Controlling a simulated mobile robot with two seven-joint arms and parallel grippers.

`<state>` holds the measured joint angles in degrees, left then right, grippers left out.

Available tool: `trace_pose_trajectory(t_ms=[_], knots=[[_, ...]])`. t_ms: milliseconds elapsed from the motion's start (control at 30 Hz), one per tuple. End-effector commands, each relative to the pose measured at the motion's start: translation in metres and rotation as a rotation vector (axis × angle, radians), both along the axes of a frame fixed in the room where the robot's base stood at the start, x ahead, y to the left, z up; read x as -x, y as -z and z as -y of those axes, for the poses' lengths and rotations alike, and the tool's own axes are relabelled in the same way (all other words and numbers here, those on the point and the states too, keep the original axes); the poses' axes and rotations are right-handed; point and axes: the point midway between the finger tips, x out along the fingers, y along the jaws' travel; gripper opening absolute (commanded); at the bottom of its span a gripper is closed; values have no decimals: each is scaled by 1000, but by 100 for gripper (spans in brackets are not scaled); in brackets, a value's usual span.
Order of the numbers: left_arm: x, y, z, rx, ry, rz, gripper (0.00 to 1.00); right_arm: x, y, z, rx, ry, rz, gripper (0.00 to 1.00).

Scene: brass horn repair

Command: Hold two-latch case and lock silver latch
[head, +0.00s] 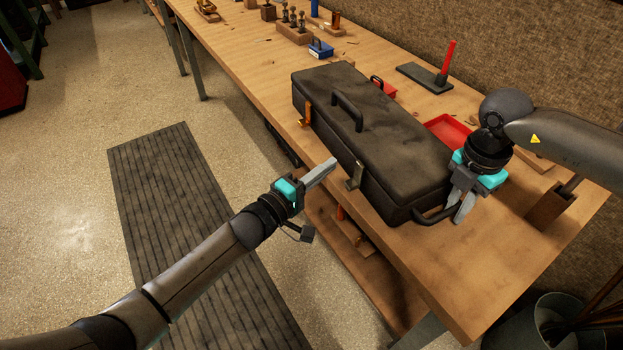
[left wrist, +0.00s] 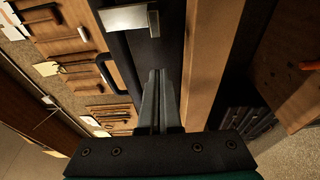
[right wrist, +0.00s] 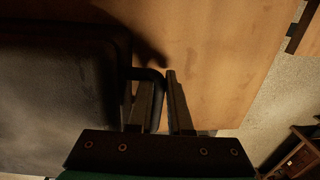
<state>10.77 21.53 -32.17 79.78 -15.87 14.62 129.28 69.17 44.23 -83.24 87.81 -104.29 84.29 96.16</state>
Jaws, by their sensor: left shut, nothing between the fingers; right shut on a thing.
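The black two-latch case (head: 385,125) lies lid down on the wooden bench. Its silver latch (head: 355,176) is on the front side, nearer the right end, and seems to stick out; it also shows in the left wrist view (left wrist: 128,18). A brass latch (head: 307,113) is farther left. My left gripper (head: 333,164) is shut and empty, in front of the case and just left of the silver latch, apart from it. My right gripper (head: 461,212) is shut on the case's end handle (head: 432,215). The right wrist view shows the handle (right wrist: 152,76) between its fingers.
A red tray (head: 449,130) and a black stand with a red rod (head: 447,62) are behind the case. The bench's front right corner is clear. A grey bin (head: 560,315) stands below it.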

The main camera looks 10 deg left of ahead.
Motion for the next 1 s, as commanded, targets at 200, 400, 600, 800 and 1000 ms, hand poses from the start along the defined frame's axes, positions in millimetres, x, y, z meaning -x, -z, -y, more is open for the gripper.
trace_pose_trajectory(t_ms=[200,400,600,800,1000], knots=[[24,1,16,3,1,-2,0,-1,-1,-1,-2,-4,2,0],[33,0,22,2,0,0,0,-1,-1,-1,-2,-4,2,0],[34,0,23,0,0,0,0,-1,-1,-1,-1,-4,2,0],[37,0,25,2,1,-2,0,-1,-1,-1,-1,-4,2,0],[54,1,37,2,2,-2,0,-1,-1,-1,-1,-3,3,0]])
